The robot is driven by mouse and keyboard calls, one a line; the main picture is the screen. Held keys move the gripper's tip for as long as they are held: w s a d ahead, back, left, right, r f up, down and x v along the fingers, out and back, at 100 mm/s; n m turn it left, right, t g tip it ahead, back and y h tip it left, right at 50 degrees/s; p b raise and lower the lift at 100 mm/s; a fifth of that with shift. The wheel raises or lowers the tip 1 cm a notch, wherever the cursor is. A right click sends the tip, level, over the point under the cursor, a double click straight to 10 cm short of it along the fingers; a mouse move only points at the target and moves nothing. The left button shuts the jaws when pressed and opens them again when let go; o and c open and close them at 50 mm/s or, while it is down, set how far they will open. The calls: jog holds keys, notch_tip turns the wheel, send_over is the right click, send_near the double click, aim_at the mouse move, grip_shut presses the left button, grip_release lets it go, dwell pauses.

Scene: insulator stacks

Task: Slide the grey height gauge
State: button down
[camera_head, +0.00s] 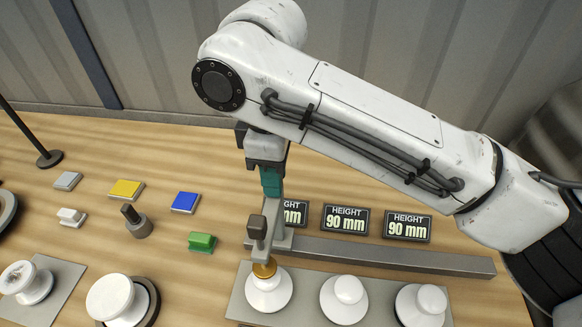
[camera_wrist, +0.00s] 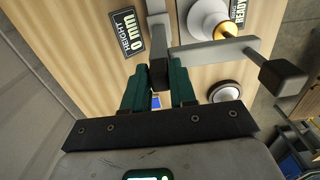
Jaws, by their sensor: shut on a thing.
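The grey height gauge (camera_head: 273,214) stands at the left end of a long grey rail (camera_head: 400,257). It has an upright post, a flat arm and a dark grey knob (camera_head: 257,228). In the wrist view its arm (camera_wrist: 215,50) reaches right to a dark block (camera_wrist: 282,78). My gripper (camera_head: 271,188) comes down from above. Its teal fingers (camera_wrist: 159,84) are shut on the gauge's dark grip. A brass piece (camera_head: 264,268) shows below the gauge's arm, on top of the left white insulator (camera_head: 268,295). I cannot tell whether arm and brass touch.
Two more insulators (camera_head: 344,300) (camera_head: 420,305) stand on the same grey plate (camera_head: 312,285). Height signs (camera_head: 346,219) (camera_head: 408,226) stand behind the rail, which is clear to the right. Yellow (camera_head: 126,190), blue (camera_head: 185,202) and green (camera_head: 202,242) blocks lie left.

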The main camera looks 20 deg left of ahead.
jog(key=shift+r, duration=0.1)
jog(key=c, duration=1)
grip_release()
notch_tip(320, 180, up, 11)
jog(key=shift+b, duration=0.4)
jog(key=shift+f, duration=0.25)
